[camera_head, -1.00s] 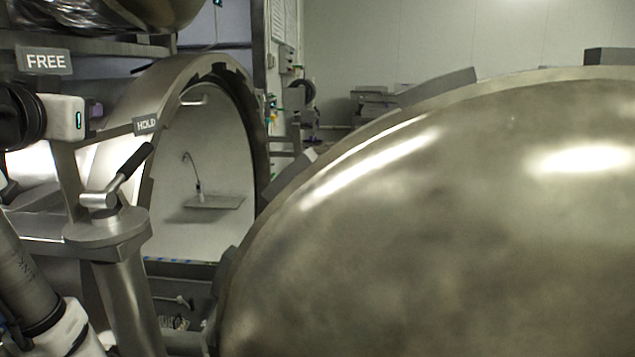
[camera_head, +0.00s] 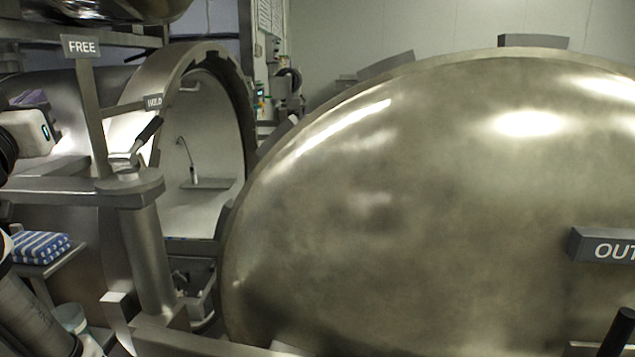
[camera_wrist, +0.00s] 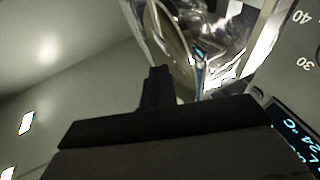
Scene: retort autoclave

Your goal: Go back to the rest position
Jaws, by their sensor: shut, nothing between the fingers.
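My gripper (camera_wrist: 157,82) shows in the wrist view as a dark shape with its fingers together and nothing between them. It points toward a blurred shiny metal and glassy shape. The head view does not show my gripper; only parts of my arm are at its left edge. The retort's open round mouth (camera_head: 210,217) is left of centre. Its big domed metal door (camera_head: 400,220) stands swung open and fills the right side. A lever with a black handle (camera_head: 149,129) sits on a post beside the mouth, tilted up near the HOLD sign (camera_head: 153,102).
The FREE sign (camera_head: 82,47) is at upper left, and an OUT sign (camera_head: 605,247) is on the door at right. A folded blue-striped cloth (camera_head: 38,247) lies on a shelf at lower left. A display panel (camera_wrist: 292,135) is close at right in the wrist view.

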